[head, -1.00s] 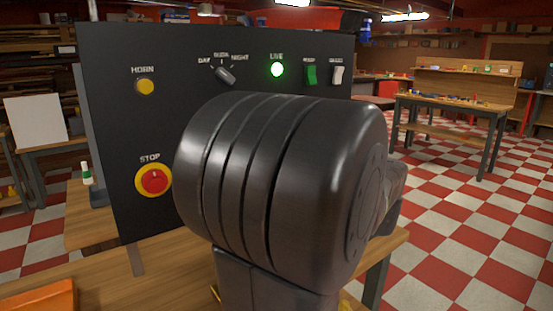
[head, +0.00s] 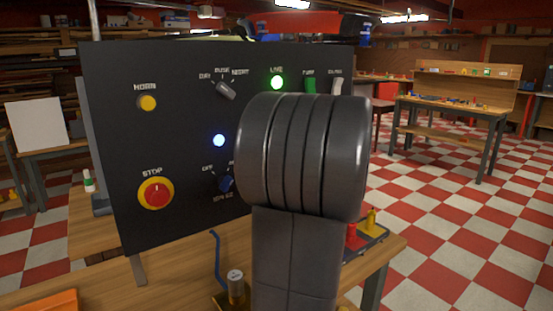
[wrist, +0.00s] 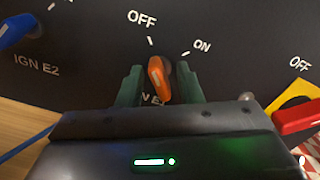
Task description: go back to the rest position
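In the wrist view my gripper (wrist: 159,85) is open. Its two green fingers stand on either side of an orange knob (wrist: 158,78), with a gap at each side. The knob's upper end leans toward the OFF mark; ON is to its right. The knob's lower label is partly hidden by the gripper. In the head view my arm covers the lower right of the black control panel (head: 130,110); the gripper and the orange knob are hidden there.
A blue knob (wrist: 16,30) marked IGN E2 is left of the gripper, and a red switch handle (wrist: 298,117) on a yellow plate is close on the right. The panel has a red STOP button (head: 156,192), a lit green LIVE lamp (head: 277,83) and a lit blue lamp (head: 219,141).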

